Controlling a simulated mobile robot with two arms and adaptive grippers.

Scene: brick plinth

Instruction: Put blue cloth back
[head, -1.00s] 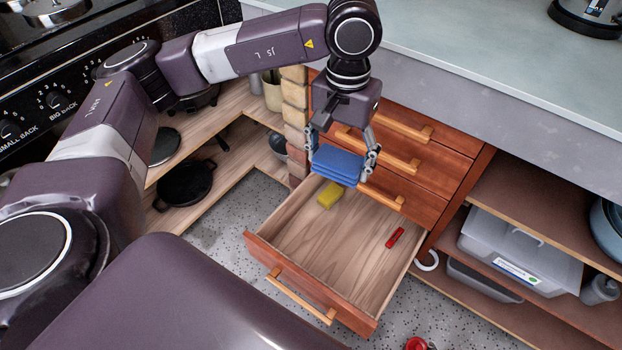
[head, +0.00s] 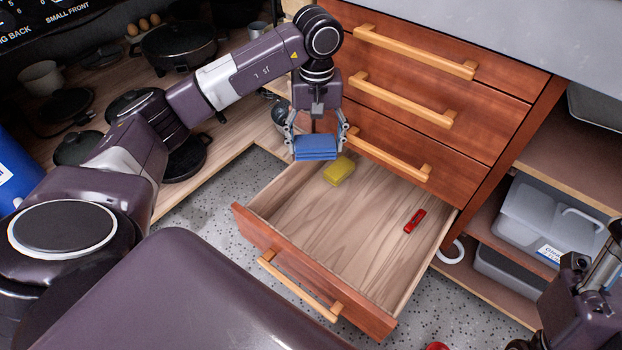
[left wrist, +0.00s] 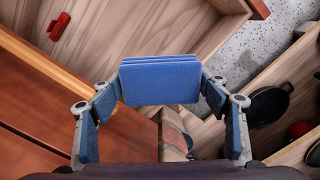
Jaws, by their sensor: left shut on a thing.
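A folded blue cloth (head: 315,147) is held between the fingers of my left gripper (head: 316,135). In the left wrist view the blue cloth (left wrist: 160,82) shows as stacked layers, with the gripper's finger pads (left wrist: 162,105) at its left and right ends. The gripper points down and holds the cloth by the back left corner of the open drawer (head: 375,255). The cloth's height above the drawer is hard to tell. Part of my right arm's end (head: 580,305) shows at the lower right, its fingers unclear.
In the drawer lie a yellow sponge (head: 339,170), just right of the cloth, and a red object (head: 415,221) farther right. The drawer's middle is bare. Shut drawers (head: 430,95) stand above it. Shelves with pans (head: 180,45) are at left, grey bins (head: 550,222) at right.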

